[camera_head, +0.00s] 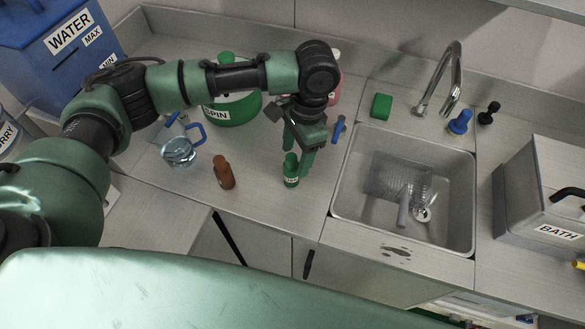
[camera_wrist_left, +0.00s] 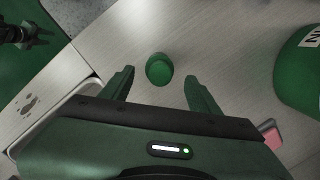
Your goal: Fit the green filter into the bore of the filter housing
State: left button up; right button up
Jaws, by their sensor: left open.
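A small green bottle-shaped piece with a pale label (camera_head: 291,172) stands upright on the counter left of the sink. I cannot tell whether it is the green filter. My left gripper (camera_head: 299,163) is above it with its fingers pointing down. In the left wrist view, the rounded green top of this piece (camera_wrist_left: 159,70) lies between the two spread fingertips, with gaps on both sides. The left gripper (camera_wrist_left: 160,74) is open and empty. I cannot make out a filter housing or its bore.
A brown bottle (camera_head: 224,173) and a clear jug (camera_head: 179,152) stand to the left. A green SPIN container (camera_head: 232,109) is behind. The sink (camera_head: 352,205) holds a clear ribbed vessel (camera_head: 395,180). A green block (camera_head: 381,106) and a BATH box (camera_head: 530,205) are to the right.

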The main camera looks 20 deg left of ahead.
aim_at(290, 174)
pick_arm(q)
jog(key=f, duration=0.2)
jog(key=f+p, duration=0.1)
jog(key=f, duration=0.1)
jog(key=s+a+f, duration=0.1)
jog(key=f, duration=0.1)
jog(key=shift+s+f, duration=0.1)
jog(key=shift+f, duration=0.6)
grip_shut()
